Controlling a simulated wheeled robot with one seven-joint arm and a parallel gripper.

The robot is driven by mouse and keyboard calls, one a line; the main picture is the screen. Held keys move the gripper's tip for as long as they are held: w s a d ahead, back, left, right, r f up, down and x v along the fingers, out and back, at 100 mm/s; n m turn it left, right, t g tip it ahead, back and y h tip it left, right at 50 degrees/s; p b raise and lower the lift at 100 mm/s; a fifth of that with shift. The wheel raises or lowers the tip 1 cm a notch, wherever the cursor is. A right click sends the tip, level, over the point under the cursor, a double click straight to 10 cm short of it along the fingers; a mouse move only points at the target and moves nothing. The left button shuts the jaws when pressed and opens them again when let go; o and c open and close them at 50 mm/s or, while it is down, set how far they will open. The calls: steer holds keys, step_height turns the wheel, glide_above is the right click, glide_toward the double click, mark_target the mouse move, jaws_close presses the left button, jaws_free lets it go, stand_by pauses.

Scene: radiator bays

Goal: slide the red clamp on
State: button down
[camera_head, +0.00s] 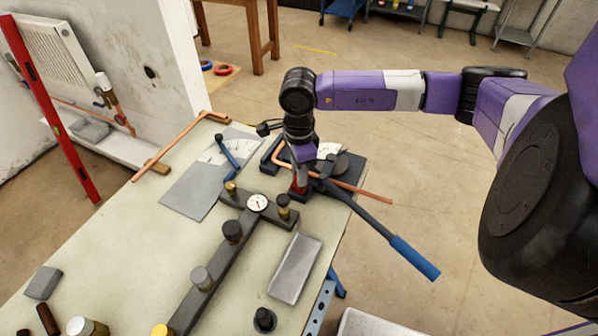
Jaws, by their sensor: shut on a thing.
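The red clamp (298,190) is a small red block at the pipe bender (350,168) on the workbench. My gripper (301,177) points down at it and is shut on it, as far as this small view shows. A bent copper pipe (350,185) runs through the bender, beside the clamp, and sticks out to the right. Whether the clamp sits around the pipe or only beside it I cannot tell. My wrist and fingers hide part of the clamp and bender.
The bender's long blue handle (415,258) juts past the bench's right edge. A dark gauge manifold (215,265), a grey tray (296,267) and a grey sheet (196,187) lie nearby. Another copper pipe (175,151) lies at the back left. Bare bench (110,245) shows at left.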

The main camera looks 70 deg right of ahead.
steer(key=d+b, duration=0.2)
steer(key=shift+d+f, duration=0.2)
steer(key=shift+d, duration=0.2)
steer(key=shift+s+d+r, duration=0.1)
steer(key=shift+d+r, duration=0.15)
steer(key=shift+d, duration=0.1)
steer(key=c, duration=1.1)
jaws_free()
steer(key=shift+d, duration=0.1)
step_height(320, 180, up, 8)
steer(key=shift+f+b, duration=0.15)
steer(key=shift+b, duration=0.85)
